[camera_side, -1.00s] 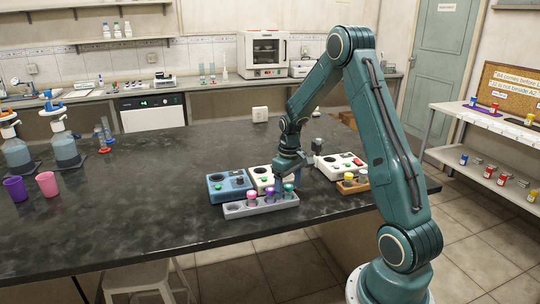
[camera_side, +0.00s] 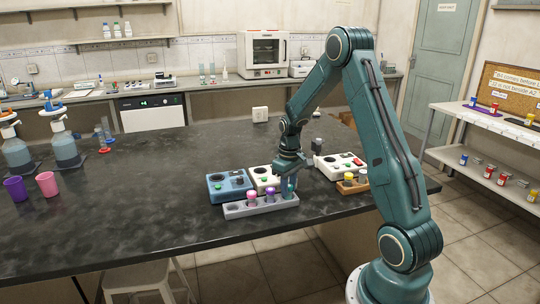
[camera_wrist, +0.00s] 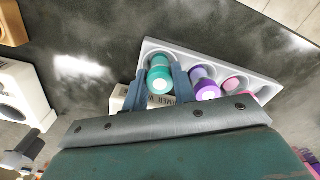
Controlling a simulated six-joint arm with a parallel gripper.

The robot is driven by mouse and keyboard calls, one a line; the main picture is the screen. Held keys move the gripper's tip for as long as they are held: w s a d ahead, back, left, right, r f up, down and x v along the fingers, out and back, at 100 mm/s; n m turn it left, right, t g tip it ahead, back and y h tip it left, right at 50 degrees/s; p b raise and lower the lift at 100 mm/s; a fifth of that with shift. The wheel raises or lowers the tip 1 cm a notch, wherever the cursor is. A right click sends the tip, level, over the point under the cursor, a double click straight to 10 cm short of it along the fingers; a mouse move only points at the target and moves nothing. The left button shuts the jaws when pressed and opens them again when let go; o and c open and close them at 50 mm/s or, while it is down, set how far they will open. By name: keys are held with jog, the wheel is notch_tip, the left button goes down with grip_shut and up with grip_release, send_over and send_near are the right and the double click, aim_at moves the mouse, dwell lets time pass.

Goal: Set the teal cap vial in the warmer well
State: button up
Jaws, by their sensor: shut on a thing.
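The teal cap vial (camera_wrist: 160,75) stands in the right end slot of the grey rack (camera_side: 233,211), its cap between my fingers. My gripper (camera_side: 289,187) is low over that end of the rack and shut on the vial; the gripper hides most of it in the side view. A purple cap vial (camera_wrist: 204,85) and a pink cap vial (camera_wrist: 234,84) stand in the same rack. A white unit (camera_side: 262,174) with a round well and a green button is just behind the rack. In the wrist view, a partly hidden label reading roughly "RMER W" (camera_wrist: 155,101) shows there.
A blue unit (camera_side: 229,187) with a round well stands left of the white one. Another white unit (camera_side: 338,166) with a red button and an orange-brown rack (camera_side: 352,188) of vials are to the right.

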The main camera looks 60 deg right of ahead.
jog(key=shift+r, duration=3.7)
jog(key=shift+w, duration=0.1)
jog(key=w+d, duration=0.3)
jog(key=w, duration=0.4)
jog(key=w+d+r, duration=0.1)
jog(key=w+d, duration=0.3)
jog(key=w, duration=0.3)
jog(key=shift+d+r+n, duration=0.25)
jog(key=shift+d+n, duration=0.05)
jog(key=shift+w, duration=0.1)
jog(key=shift+f, duration=0.2)
jog(key=shift+f, duration=1.9)
jog(key=shift+f, duration=1)
